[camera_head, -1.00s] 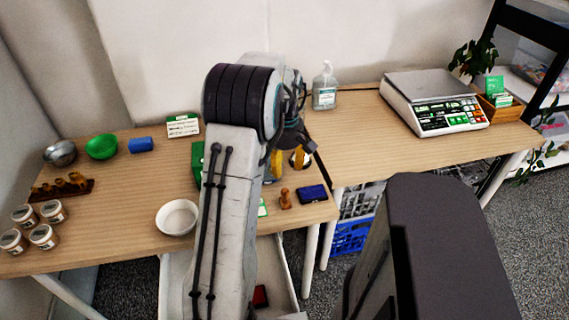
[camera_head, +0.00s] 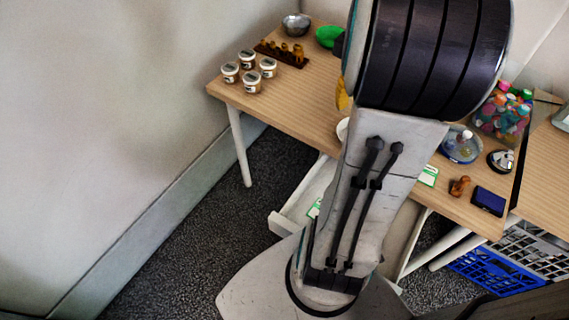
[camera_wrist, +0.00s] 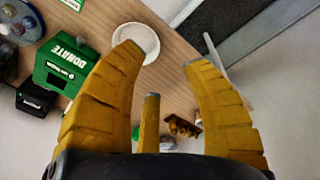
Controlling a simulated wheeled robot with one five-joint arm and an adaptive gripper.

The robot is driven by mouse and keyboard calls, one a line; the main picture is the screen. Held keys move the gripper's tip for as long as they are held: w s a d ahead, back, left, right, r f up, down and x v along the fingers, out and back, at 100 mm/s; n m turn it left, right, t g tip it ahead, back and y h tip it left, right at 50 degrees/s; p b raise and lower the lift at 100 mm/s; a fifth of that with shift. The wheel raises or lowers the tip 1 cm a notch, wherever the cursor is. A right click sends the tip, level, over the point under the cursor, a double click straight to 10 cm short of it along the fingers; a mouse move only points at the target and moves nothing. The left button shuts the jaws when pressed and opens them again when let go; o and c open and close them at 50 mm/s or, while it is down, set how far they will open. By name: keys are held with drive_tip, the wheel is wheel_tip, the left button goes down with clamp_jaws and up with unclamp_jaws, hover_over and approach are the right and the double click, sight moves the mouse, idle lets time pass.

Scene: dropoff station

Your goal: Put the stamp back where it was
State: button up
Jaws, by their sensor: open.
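The wooden stamp (camera_head: 459,187) is on the table's right part in the head view, just left of a dark blue ink pad (camera_head: 488,201) and apart from it. I cannot make the stamp out in the wrist view. My gripper (camera_wrist: 165,57) is open and empty in the wrist view, its yellow fingers spread above the table. In the head view my arm hides most of it; only a bit of yellow finger shows left of the arm, well away from the stamp.
A white bowl (camera_wrist: 137,38) and a green donation box (camera_wrist: 62,66) lie beyond my fingers. Several jars (camera_head: 252,83) and a brown rack (camera_head: 282,52) stand on the table's left end. An open drawer (camera_head: 300,200) juts out below. A clear container of colourful items (camera_head: 502,116) stands right of my arm.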

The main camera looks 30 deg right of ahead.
drive_tip(key=s+a+n+t, duration=0.1)
drive_tip(key=s+a, duration=0.1)
drive_tip(key=a, duration=1)
drive_tip(key=s+a+n+t+y, duration=0.1)
drive_tip(key=s+a, duration=0.1)
drive_tip(key=a, duration=0.9)
drive_tip(key=shift+a+f, duration=0.35)
drive_tip(key=shift+f, duration=0.1)
drive_tip(key=shift+s, duration=0.1)
wheel_tip(320, 180, up, 6)
drive_tip(key=p, duration=0.5)
drive_tip(key=shift+s+f, duration=0.1)
